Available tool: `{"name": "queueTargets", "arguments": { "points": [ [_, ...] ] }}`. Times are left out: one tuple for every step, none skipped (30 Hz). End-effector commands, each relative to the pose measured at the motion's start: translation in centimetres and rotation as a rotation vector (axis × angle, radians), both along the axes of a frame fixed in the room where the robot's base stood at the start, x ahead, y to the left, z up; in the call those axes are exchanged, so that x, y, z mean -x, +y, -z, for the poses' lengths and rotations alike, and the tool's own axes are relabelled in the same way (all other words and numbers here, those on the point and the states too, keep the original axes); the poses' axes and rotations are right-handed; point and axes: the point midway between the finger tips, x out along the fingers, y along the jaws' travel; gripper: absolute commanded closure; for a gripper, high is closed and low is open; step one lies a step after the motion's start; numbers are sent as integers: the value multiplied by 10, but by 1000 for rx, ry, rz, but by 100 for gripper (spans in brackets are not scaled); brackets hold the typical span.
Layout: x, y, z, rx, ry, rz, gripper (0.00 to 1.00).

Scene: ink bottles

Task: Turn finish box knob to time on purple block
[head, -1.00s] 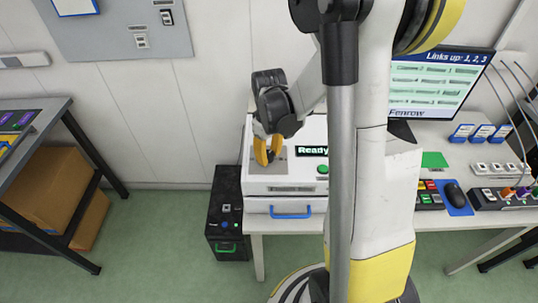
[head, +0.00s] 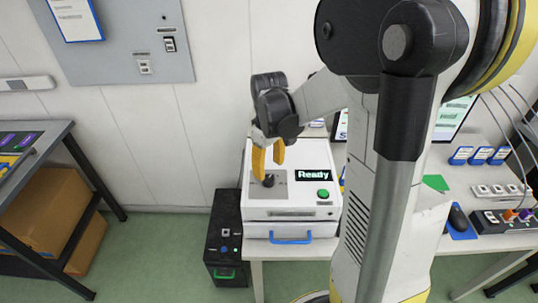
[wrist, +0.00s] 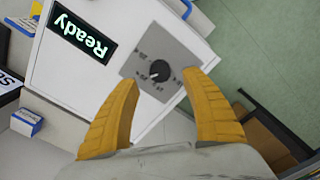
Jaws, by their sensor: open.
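The white finish box (head: 291,207) stands on the left end of the table, with a lit "Ready" screen (head: 314,175), a green button (head: 323,193) and a blue drawer handle (head: 291,238). Its black knob (head: 268,181) sits on a grey plate; the wrist view shows the knob (wrist: 160,70) and its light pointer mark. My gripper (head: 268,160) is open, with yellow fingers above the knob, apart from it. In the wrist view the knob lies beyond and between the fingertips. Purple blocks (head: 27,139) lie on the dark left bench; their writing is too small to read.
Cardboard boxes (head: 45,212) sit under the left bench.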

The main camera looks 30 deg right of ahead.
Motion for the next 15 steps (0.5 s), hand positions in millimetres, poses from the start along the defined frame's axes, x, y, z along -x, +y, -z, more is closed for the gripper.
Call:
{"name": "queueTargets", "arguments": {
  "points": [
    [0, 0, -12, 0, 0, 0, 45],
    [0, 0, -18, 0, 0, 0, 45],
    [0, 0, -26, 0, 0, 0, 45],
    [1, 0, -32, 0, 0, 0, 45],
    [0, 0, -37, 0, 0, 0, 45],
    [0, 0, -43, 0, 0, 0, 45],
    [0, 0, -47, 0, 0, 0, 45],
    [0, 0, -50, 0, 0, 0, 45],
    [0, 0, -54, 0, 0, 0, 45],
    [0, 0, -56, 0, 0, 0, 45],
    [0, 0, -57, 0, 0, 0, 45],
    [0, 0, -59, 0, 0, 0, 45],
    [0, 0, -60, 0, 0, 0, 45],
    [0, 0, -60, 0, 0, 0, 45],
    [0, 0, -60, 0, 0, 0, 45]
  ]
}}
